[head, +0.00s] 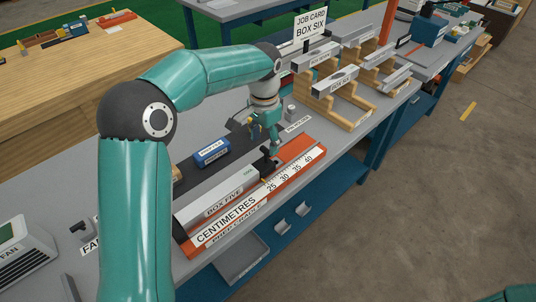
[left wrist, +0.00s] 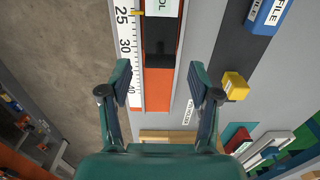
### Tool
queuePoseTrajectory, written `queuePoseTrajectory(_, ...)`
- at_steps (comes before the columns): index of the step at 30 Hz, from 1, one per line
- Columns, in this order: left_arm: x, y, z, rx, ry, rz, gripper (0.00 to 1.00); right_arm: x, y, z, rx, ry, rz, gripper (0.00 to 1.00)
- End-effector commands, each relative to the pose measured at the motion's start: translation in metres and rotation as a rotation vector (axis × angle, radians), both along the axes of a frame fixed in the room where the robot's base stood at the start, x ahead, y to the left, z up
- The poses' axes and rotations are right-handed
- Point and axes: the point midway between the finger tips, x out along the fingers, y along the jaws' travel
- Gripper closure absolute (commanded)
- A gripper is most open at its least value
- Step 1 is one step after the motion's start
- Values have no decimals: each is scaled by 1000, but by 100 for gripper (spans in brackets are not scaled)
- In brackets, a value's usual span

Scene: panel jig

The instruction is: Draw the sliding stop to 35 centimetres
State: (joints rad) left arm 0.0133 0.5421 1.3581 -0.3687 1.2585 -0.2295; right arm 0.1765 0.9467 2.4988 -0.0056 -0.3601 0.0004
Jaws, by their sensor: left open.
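The sliding stop is a black block (head: 269,163) on the orange rail of the jig (head: 296,147), at the end of the grey bar marked BOX FIVE (head: 222,198). In the left wrist view the stop (left wrist: 160,42) lies at the top. Its yellow pointer (left wrist: 138,13) is close to the 25 mark on the white centimetre scale (left wrist: 125,45). My left gripper (head: 268,138) is above the rail near the stop. In the left wrist view its fingers (left wrist: 161,84) are open and empty, with orange rail between them, below the stop in the picture. My right gripper is not seen.
A blue file block (head: 212,152) lies behind the jig on the dark strip, and a yellow block (left wrist: 234,86) shows beside my gripper in the left wrist view. Wooden racks with grey bars (head: 338,88) stand further along the bench. A job card (head: 310,23) reads BOX SIX.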

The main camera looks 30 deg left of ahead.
Motion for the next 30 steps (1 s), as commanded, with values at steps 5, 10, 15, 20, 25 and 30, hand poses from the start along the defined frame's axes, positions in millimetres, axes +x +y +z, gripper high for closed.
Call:
queuePoseTrajectory(5, -1, 0, -31, 0, 3, 1, 38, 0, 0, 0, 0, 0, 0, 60)
queuePoseTrajectory(10, 0, 0, -47, 0, 0, 1, 38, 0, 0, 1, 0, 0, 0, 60)
queuePoseTrajectory(15, 0, 0, -51, 0, -1, 1, 38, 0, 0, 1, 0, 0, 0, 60)
queuePoseTrajectory(20, 0, 0, -51, 0, -1, 1, 38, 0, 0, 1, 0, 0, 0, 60)
queuePoseTrajectory(25, 0, 0, -51, 0, -1, 0, 59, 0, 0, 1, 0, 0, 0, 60)
queuePoseTrajectory(30, 0, 0, -51, 0, -1, 0, 88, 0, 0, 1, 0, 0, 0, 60)
